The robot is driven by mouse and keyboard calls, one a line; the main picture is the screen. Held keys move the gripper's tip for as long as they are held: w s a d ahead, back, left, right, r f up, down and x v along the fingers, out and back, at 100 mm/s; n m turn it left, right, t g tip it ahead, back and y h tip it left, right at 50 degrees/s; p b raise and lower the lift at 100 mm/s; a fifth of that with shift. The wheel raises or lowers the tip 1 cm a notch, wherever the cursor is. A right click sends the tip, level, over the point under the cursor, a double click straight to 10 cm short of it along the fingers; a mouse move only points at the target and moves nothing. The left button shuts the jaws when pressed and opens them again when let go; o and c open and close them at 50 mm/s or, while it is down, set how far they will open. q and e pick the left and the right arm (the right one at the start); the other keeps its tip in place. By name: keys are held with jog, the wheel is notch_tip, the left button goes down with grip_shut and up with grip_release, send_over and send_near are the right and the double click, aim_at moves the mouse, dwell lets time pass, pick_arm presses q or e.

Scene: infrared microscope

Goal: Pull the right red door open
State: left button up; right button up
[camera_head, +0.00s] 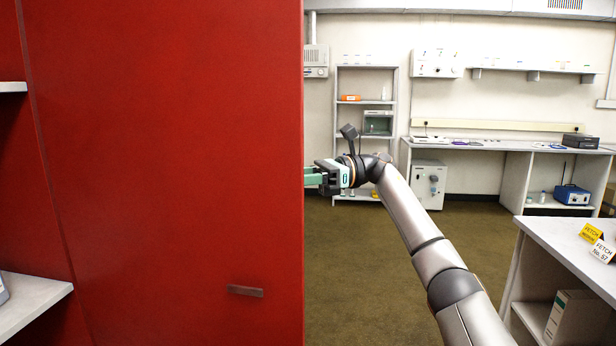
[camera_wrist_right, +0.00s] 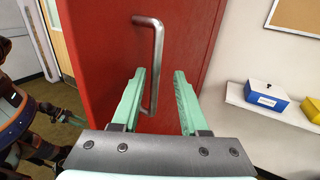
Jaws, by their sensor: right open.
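A large red door (camera_head: 170,170) fills the left half of the head view, its free edge running upright near the middle. In the right wrist view, the red door (camera_wrist_right: 100,45) carries an upright metal bar handle (camera_wrist_right: 157,60). My right gripper (camera_head: 310,176) is at the door's free edge, its fingertips partly hidden behind the door. In the wrist view, my right gripper (camera_wrist_right: 160,75) is open, with its two green fingers on either side of the handle's lower part. The handle lies closer to the left finger; contact is unclear. The handle is hidden in the head view.
White shelves (camera_head: 30,303) stand at the left, beside the red panel. A small dark metal piece (camera_head: 245,291) sits low on the door. A white bench (camera_head: 575,248) stands at right. Open brown floor (camera_head: 365,270) lies between door and bench.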

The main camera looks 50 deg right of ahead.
jog(key=p+v, duration=0.1)
jog(key=v, duration=0.9)
jog(key=shift+s+d+p, duration=0.2)
jog(key=shift+d+p, duration=0.15)
jog(key=shift+p, duration=0.05)
